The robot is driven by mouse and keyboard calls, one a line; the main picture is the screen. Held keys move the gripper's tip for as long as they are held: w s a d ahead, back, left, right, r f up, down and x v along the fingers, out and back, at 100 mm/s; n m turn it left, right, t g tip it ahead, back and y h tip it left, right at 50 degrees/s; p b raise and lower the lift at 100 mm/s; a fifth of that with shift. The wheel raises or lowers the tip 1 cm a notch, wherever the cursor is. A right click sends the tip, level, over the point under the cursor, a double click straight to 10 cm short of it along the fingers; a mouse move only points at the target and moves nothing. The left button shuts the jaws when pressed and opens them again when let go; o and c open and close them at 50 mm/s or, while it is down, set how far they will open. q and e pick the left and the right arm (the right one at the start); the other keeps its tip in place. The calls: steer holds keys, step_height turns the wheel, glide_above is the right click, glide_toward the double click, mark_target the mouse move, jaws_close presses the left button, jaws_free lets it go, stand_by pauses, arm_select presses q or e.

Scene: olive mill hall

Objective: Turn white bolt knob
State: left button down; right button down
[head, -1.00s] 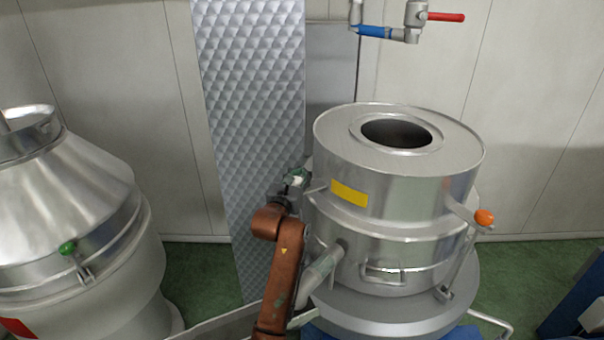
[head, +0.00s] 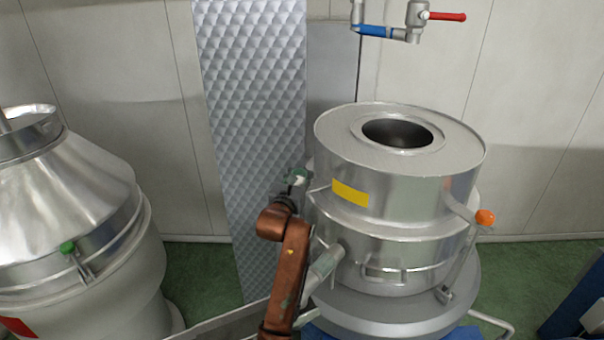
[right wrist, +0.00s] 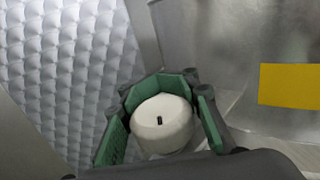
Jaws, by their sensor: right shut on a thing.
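The white bolt knob (right wrist: 161,123) shows in the right wrist view as a round white cap with a short dark mark on its face. My right gripper (right wrist: 160,105) has its green-padded fingers closed around it. In the head view the right gripper (head: 297,180) is at the left side of the steel vessel (head: 400,235), left of the yellow label (head: 350,192). Only a small bit of white shows between its fingers there. My left gripper is not in view.
A second steel vessel (head: 75,210) with a green knob (head: 67,247) stands at the left. An orange knob (head: 485,217) sticks out on the right of the main vessel. A quilted metal panel (head: 255,120) is behind my gripper. A red-handled valve pipe (head: 445,16) hangs above.

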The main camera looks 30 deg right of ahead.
steer(key=shift+w+a+f+n+t+y+b, duration=0.1)
steer(key=shift+w+a+n+t+y+b, duration=0.1)
steer(key=shift+n+t+y+b, duration=0.35)
steer(key=shift+w+a+f+n+t+y+b, duration=0.2)
steer(key=shift+n+t+y, duration=0.45)
steer(key=shift+y, duration=0.35)
steer(key=shift+w+a+f+n+t+y+b, duration=0.1)
steer(key=shift+a+n+t+y+b, duration=0.1)
steer(key=shift+n+t+y+b, duration=0.35)
stand_by(0.5)
steer(key=c, duration=2.1)
jaws_free()
steer(key=o, duration=0.5)
steer(key=shift+s+r, duration=0.15)
steer(key=shift+r, duration=0.15)
steer(key=v, duration=1.2)
steer(key=shift+r, duration=0.15)
